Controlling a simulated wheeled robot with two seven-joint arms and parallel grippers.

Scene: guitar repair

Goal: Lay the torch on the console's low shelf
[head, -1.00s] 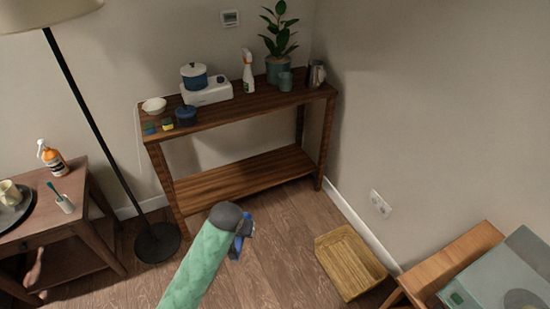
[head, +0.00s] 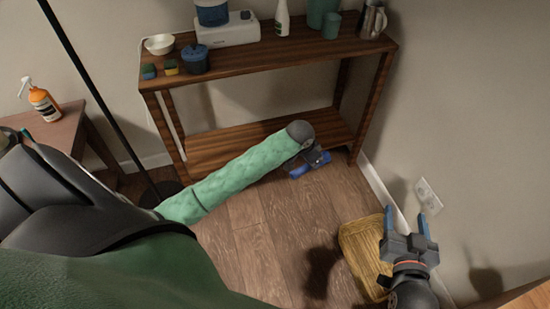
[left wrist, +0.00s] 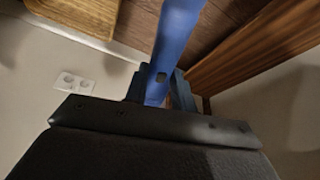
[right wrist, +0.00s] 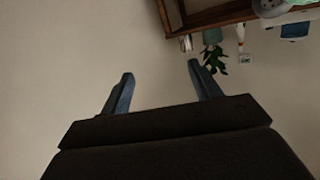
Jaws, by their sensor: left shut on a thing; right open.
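The blue torch (head: 311,165) is held in my left gripper (head: 310,153), just in front of the right end of the console's low shelf (head: 217,152) in the head view. It seems off the floor; its height against the shelf is hard to judge. In the left wrist view the torch (left wrist: 178,35) runs upward from between the shut fingers (left wrist: 160,90). The dark wood console (head: 270,58) stands against the wall, its low shelf bare where visible. My green left arm hides part of the shelf.
A lamp pole (head: 95,95) and side table (head: 60,130) are at left.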

